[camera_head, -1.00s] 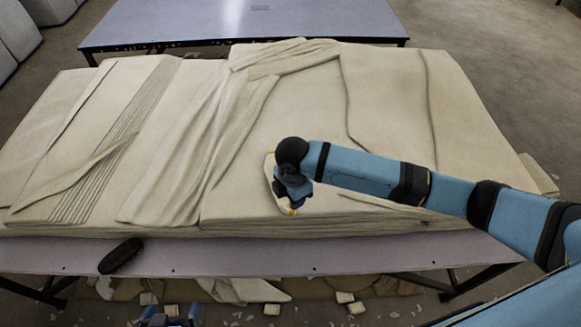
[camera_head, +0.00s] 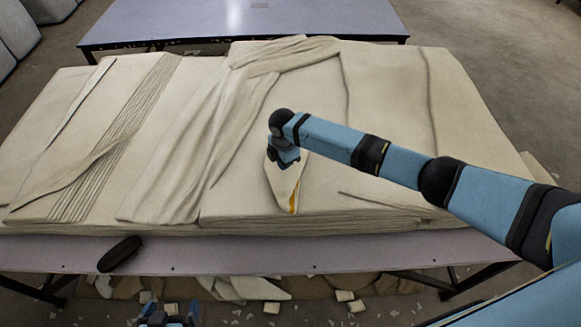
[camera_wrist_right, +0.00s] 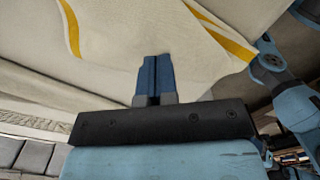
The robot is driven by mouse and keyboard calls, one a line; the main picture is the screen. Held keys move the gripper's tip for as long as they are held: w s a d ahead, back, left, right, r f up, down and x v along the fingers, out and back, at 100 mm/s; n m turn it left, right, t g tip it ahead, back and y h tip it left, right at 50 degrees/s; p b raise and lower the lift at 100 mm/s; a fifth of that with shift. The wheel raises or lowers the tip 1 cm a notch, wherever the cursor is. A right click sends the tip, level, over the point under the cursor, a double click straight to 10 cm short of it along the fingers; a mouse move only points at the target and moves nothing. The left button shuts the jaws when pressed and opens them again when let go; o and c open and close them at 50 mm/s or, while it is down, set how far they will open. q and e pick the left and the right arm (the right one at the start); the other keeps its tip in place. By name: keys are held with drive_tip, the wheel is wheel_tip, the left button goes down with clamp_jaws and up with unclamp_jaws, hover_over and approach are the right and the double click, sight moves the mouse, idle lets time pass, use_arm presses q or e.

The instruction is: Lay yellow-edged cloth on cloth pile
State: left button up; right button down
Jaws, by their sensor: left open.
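The yellow-edged cloth (camera_head: 286,184) is pale, with a narrow corner and yellow edge pointing toward the front of the cloth pile (camera_head: 395,130). My right gripper (camera_head: 285,157) is over its far part. In the right wrist view, my right gripper's fingers (camera_wrist_right: 154,78) are together against the pale cloth (camera_wrist_right: 190,70), with yellow bands on both sides. They appear shut on it, though the tips' contact is hard to see. My left gripper (camera_head: 170,313) is open and empty at the bottom edge of the head view, in front of the table (camera_head: 215,257).
A dark oval object (camera_head: 120,255) lies on the table's front strip. Another table (camera_head: 240,20) stands behind. Loose cloths and small pale blocks (camera_head: 345,296) lie on the floor below. Creased cloth (camera_head: 200,135) covers the pile's middle.

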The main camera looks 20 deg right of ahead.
sight(285, 177)
drive_tip(key=shift+f, duration=0.25)
drive_tip(key=shift+f+b, duration=1.2)
drive_tip(key=shift+f, duration=0.75)
drive_tip(key=shift+r, duration=0.15)
